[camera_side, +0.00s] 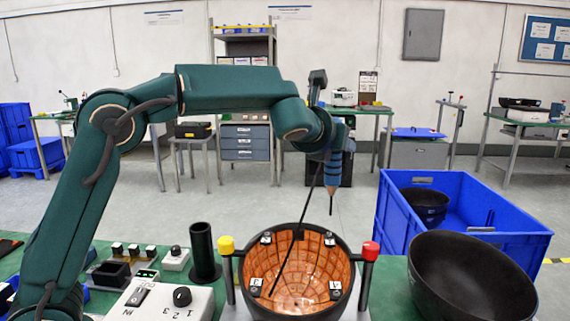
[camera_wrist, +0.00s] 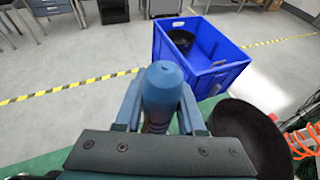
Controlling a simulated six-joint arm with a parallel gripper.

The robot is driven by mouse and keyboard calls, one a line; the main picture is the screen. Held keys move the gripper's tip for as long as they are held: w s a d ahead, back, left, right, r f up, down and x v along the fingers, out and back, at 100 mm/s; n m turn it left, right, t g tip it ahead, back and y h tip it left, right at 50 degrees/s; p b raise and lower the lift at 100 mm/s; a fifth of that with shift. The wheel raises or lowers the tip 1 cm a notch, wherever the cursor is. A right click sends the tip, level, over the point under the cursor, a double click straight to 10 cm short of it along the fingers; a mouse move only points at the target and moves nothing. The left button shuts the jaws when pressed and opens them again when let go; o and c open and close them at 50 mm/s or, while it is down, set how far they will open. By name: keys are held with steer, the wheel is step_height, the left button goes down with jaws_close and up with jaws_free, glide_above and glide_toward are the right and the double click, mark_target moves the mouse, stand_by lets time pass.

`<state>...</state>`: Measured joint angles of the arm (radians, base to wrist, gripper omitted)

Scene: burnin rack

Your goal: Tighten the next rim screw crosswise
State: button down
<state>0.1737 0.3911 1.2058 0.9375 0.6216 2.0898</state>
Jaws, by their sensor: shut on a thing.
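My gripper (camera_side: 336,165) is shut on a blue screwdriver-like tool (camera_side: 334,177), whose thin dark bit points down. It is held in the air above the right rear of a black bowl (camera_side: 345,258) with a copper-coloured, grid-lined inside. The bit tip is apart from the bowl. In the wrist view, the tool's rounded blue end (camera_wrist: 163,88) stands between my two fingers (camera_wrist: 158,110). Small pale clamps with dark screws sit around the bowl's rim, at the back left (camera_side: 266,238), back right (camera_side: 329,239), left (camera_side: 256,286) and right (camera_side: 335,290). How tight the screws are cannot be seen.
A yellow-capped post (camera_side: 226,246) and a red-capped post (camera_side: 370,251) flank the bowl. A second black bowl (camera_side: 470,280) leans at right, before a blue crate (camera_side: 490,238). A switch box (camera_side: 165,302) and black cylinder (camera_side: 204,252) stand left. A thin dark line crosses the copper bowl.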

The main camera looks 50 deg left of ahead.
steer(key=shift+f, duration=2.35)
stand_by(2.8)
step_height(320, 180, up, 6)
stand_by(0.8)
